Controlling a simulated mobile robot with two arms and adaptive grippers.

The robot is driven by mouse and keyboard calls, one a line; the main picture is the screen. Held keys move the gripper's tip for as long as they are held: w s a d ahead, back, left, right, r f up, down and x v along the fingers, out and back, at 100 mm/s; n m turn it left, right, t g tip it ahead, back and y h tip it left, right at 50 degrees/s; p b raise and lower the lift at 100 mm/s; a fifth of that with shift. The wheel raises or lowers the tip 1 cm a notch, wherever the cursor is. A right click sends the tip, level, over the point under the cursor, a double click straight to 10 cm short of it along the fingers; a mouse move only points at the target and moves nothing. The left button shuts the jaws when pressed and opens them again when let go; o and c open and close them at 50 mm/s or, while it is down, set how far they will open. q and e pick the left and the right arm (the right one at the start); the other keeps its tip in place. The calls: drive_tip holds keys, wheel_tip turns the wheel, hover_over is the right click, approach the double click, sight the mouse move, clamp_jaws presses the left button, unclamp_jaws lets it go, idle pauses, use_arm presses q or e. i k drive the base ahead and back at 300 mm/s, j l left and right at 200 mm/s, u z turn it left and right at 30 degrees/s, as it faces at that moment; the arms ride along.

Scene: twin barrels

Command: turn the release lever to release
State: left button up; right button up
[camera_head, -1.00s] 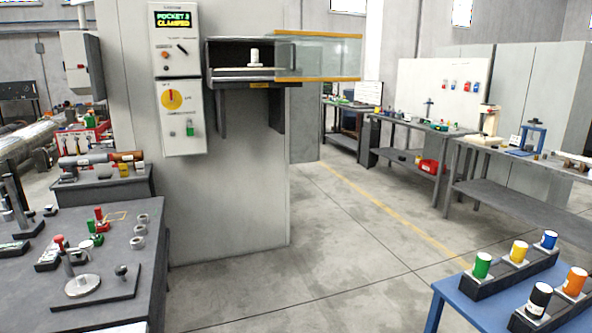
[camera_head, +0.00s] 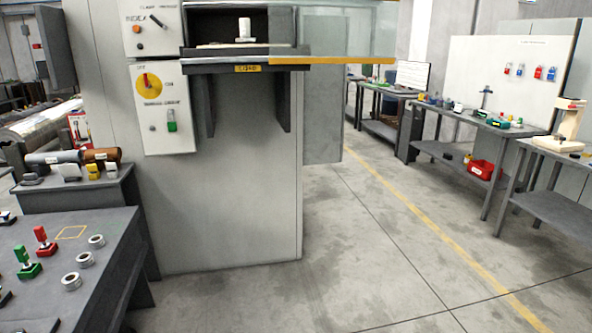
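A small black lever (camera_head: 156,21) on the white upper control panel (camera_head: 140,42) of the grey machine appears to be the release lever. It is tilted, its upper end to the left and its lower end to the right. The small lettering above it is too blurred to read with certainty. An orange button (camera_head: 137,29) sits to its left. Neither of my grippers is in view, and nothing touches the lever.
Below are a yellow dial (camera_head: 150,83) with a red pointer and a green switch (camera_head: 172,121). An open bay (camera_head: 215,25) holds a white cylinder (camera_head: 244,27); a clear panel (camera_head: 345,30) juts right. A dark table (camera_head: 62,290) stands at lower left. The floor ahead is clear.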

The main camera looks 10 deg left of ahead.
sight(164, 27)
drive_tip(key=i+j+u, duration=0.1)
drive_tip(key=i+u, duration=0.35)
drive_tip(key=i, duration=0.4)
drive_tip(key=i+l+u, duration=0.15)
drive_tip(key=i+u, duration=0.25)
drive_tip(key=i, duration=0.4)
